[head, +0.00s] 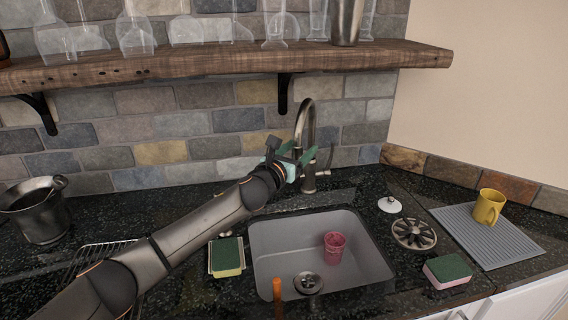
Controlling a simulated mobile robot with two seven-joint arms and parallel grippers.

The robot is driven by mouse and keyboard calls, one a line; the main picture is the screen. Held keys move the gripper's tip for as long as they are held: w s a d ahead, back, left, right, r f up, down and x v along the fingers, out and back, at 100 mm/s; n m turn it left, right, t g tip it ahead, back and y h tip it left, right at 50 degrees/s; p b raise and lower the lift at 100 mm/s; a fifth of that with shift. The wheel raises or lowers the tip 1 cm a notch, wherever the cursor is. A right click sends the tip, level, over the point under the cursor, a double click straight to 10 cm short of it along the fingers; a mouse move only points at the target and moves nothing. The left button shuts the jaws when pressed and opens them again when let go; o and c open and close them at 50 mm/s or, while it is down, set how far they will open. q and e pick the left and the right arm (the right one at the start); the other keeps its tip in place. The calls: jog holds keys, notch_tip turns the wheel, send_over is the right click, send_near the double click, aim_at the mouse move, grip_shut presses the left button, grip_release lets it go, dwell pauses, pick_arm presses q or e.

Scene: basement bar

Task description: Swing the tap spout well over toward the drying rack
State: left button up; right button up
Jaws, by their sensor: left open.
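The tap (309,178) is a brushed metal gooseneck behind the sink. Its arched spout (305,106) curves toward the front, its tip near my left gripper. My left gripper (294,155) is open, with green-tinted fingers beside the tap's lower spout and body. I cannot tell whether the fingers touch it. The gripper hides part of the tap. The drying rack (88,258), a wire frame, lies on the counter at the left, partly hidden by my left arm. My right gripper is not in view.
The sink (262,236) holds a pink cup (334,247). Sponges (226,256) (447,270) lie on both sides. A yellow mug (488,207) stands on a grey mat (515,249). A metal bucket (38,212) is at left. A wooden shelf (200,65) with glasses hangs above.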

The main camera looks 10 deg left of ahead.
pick_arm(q)
jog(key=v, duration=1.1)
jog(key=shift+s, duration=0.15)
jog(key=shift+c, duration=0.4)
